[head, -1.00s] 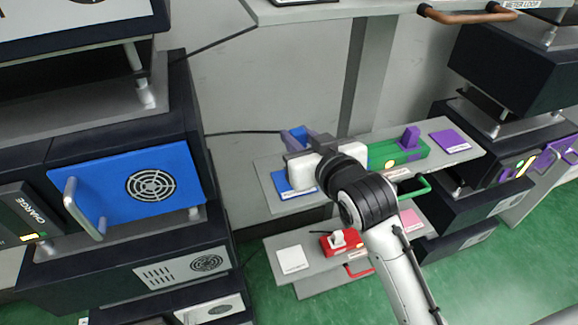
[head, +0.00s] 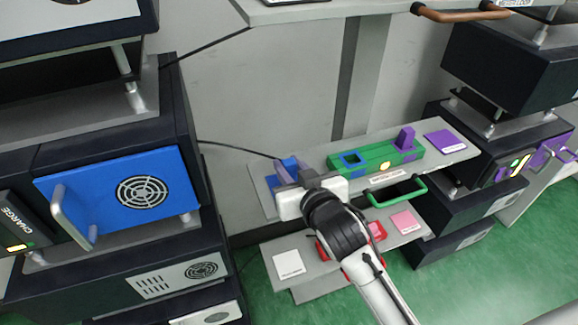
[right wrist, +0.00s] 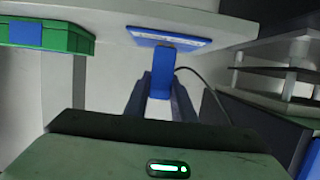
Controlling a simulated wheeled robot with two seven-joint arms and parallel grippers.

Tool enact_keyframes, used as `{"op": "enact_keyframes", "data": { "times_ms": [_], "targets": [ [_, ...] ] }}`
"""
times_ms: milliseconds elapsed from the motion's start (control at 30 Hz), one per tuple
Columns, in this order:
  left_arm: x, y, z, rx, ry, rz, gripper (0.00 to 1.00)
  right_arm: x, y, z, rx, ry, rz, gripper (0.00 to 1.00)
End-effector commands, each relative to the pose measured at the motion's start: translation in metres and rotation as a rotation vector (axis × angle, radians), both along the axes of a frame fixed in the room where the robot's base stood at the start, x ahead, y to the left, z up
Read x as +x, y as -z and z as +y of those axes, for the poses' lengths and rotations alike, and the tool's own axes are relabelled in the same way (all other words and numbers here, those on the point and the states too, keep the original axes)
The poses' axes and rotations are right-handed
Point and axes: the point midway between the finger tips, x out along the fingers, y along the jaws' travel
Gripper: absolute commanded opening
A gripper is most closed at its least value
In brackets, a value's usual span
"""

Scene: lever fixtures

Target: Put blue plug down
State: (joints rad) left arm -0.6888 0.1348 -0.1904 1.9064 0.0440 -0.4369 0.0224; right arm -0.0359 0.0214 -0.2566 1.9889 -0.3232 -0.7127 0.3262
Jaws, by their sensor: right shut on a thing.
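My right gripper (head: 290,172) is shut on the blue plug (head: 288,163) at the left end of the upper grey shelf. In the right wrist view the blue plug (right wrist: 161,72) stands between the two dark fingers (right wrist: 160,92). A blue pad (head: 270,184) lies on the shelf, mostly hidden by the gripper; it also shows in the right wrist view (right wrist: 168,38), right by the plug's end. I cannot tell whether plug and pad touch. A green socket block (head: 375,157) with a blue-rimmed opening and a purple plug (head: 405,138) stands to the right. My left gripper is out of view.
A purple pad (head: 445,141) lies at the shelf's right end. A green handle (head: 398,193) sticks out in front. A lower shelf has a white pad (head: 289,264) and a pink pad (head: 405,222). A blue-doored cabinet (head: 120,193) stands left. A black cable runs behind the gripper.

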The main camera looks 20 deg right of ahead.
Motion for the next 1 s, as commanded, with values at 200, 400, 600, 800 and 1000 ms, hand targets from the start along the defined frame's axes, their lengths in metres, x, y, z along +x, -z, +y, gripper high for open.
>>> {"op": "enact_keyframes", "data": {
  "times_ms": [200, 400, 600, 800, 1000],
  "targets": [
    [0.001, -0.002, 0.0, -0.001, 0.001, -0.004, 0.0, 0.0, 0.0, 0.0, 0.0, 0.0, 0.001, 0.42],
    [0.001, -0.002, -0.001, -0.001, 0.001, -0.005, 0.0, 0.0, -0.001, 0.0, 0.0, 0.0, 0.0, 0.42],
    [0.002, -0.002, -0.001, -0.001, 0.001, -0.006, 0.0, -0.012, -0.003, 0.0, 0.001, 0.0, 0.001, 0.42],
    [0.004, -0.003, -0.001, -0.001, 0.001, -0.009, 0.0, -0.05, -0.014, -0.001, 0.001, -0.001, 0.002, 0.42],
    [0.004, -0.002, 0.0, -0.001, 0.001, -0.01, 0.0, -0.089, -0.027, -0.003, 0.001, 0.0, 0.002, 0.42]
  ]
}}
